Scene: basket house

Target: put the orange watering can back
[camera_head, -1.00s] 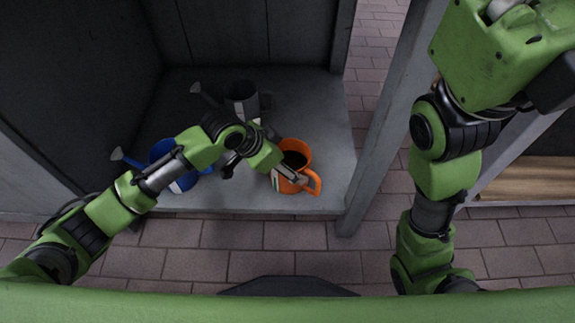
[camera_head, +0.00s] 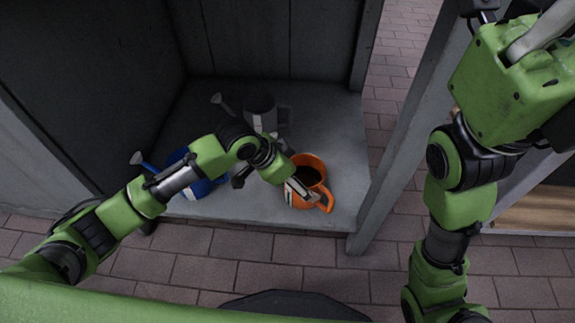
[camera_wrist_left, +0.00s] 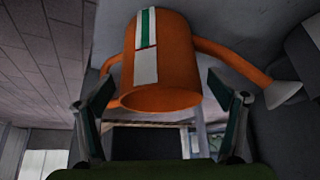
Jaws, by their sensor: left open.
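The orange watering can (camera_head: 309,166) stands upright on the grey floor of the open cabinet, near its front right edge. My left gripper (camera_head: 300,187) is at the can's near side, and its arm hides part of the can. In the left wrist view the can (camera_wrist_left: 162,75) appears upside down, with a green and white stripe, its spout to the right and handle to the left. The open left fingers (camera_wrist_left: 160,88) are on either side of it; I cannot tell whether they touch it. My right arm rises at the right, and its gripper is out of view.
A grey watering can (camera_head: 259,112) stands behind the left wrist. A blue watering can (camera_head: 203,187) is partly hidden by the left forearm. The cabinet floor (camera_head: 335,125) is bare behind the orange can. A grey post (camera_head: 400,150) stands to its right.

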